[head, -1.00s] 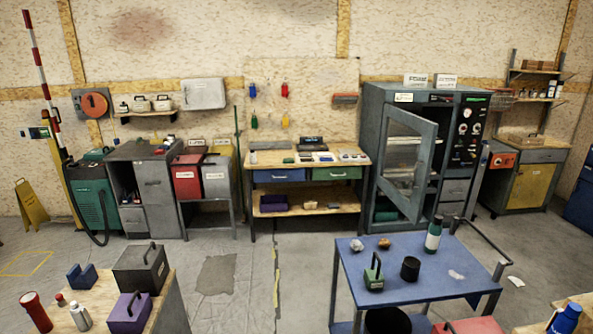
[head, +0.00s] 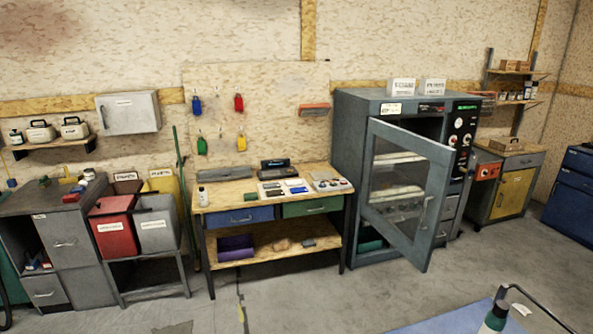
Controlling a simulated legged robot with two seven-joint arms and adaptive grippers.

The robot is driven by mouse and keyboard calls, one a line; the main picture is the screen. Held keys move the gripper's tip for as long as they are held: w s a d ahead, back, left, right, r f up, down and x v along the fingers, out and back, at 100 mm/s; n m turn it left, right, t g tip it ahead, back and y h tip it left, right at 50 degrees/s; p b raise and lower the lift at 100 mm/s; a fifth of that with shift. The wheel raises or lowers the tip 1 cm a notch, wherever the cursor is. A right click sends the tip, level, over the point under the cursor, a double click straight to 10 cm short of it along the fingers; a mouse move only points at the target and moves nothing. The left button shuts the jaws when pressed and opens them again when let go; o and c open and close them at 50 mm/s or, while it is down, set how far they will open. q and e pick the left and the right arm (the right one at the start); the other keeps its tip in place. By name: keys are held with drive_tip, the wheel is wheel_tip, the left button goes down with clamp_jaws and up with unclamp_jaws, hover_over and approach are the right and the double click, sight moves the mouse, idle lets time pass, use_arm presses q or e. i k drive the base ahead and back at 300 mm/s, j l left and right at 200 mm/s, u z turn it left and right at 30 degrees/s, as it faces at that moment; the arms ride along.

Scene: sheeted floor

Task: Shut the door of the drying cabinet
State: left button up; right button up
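The drying cabinet (head: 349,150) is a tall grey unit against the back wall, right of the workbench. Its door (head: 411,131), a grey frame with a glass pane, stands open and swings out toward me. The door's handle (head: 424,212) is on the right part of the frame. Shelves show through the glass, and a dark gap shows above the door's top edge. A control panel with dials (head: 462,135) is on the cabinet's right side. Neither of my grippers is in the head view.
A wooden workbench (head: 232,195) stands left of the cabinet. The grey floor (head: 350,295) before the bench and cabinet is clear.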

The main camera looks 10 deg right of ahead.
sight(442, 157)
drive_tip(key=i+j+z, duration=1.3)
drive_tip(key=j, duration=0.25)
drive_tip(key=i+j+z, duration=0.2)
drive_tip(key=j+z, duration=0.15)
drive_tip(key=j, duration=0.2)
